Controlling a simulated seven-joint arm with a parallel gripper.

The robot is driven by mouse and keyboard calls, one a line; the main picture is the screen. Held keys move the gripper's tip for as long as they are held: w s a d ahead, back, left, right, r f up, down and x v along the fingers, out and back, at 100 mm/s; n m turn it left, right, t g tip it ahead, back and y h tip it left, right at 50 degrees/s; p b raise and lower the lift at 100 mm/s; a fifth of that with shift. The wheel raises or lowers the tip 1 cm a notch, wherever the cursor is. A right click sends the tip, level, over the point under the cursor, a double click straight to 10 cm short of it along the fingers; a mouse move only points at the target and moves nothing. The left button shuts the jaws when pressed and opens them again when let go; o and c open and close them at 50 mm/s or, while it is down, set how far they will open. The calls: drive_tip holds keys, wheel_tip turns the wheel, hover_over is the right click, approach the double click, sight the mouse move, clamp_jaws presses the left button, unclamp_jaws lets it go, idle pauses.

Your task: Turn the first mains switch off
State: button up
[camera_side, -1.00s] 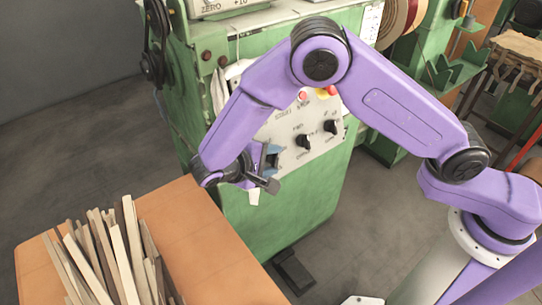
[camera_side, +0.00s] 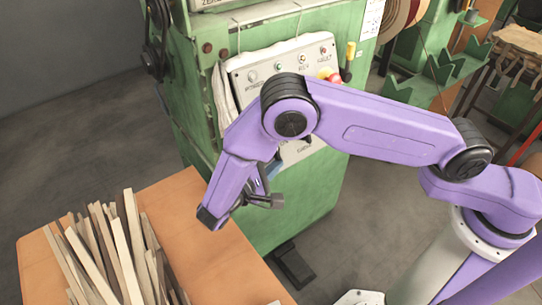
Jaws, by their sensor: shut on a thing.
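The grey control panel (camera_side: 253,77) is on the front of the green machine. Its upper row of indicators and a red button show in the side view. The mains switches low on the panel are almost wholly hidden behind my purple arm; only bits of panel lettering show there. My gripper (camera_side: 267,175) is at the panel's lower left edge, its bluish fingers partly covered by my arm. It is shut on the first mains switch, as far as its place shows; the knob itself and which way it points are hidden.
An orange table (camera_side: 215,255) with a heap of wooden strips (camera_side: 115,245) stands at the lower left, close below my wrist. A black pedal (camera_side: 293,268) is on the floor before the machine (camera_side: 300,205). Green racks (camera_side: 440,72) stand at the right.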

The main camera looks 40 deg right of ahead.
drive_tip(key=o, duration=1.1)
drive_tip(key=shift+c, duration=0.2)
drive_tip(key=v, duration=1.7)
drive_tip(key=shift+a, duration=0.2)
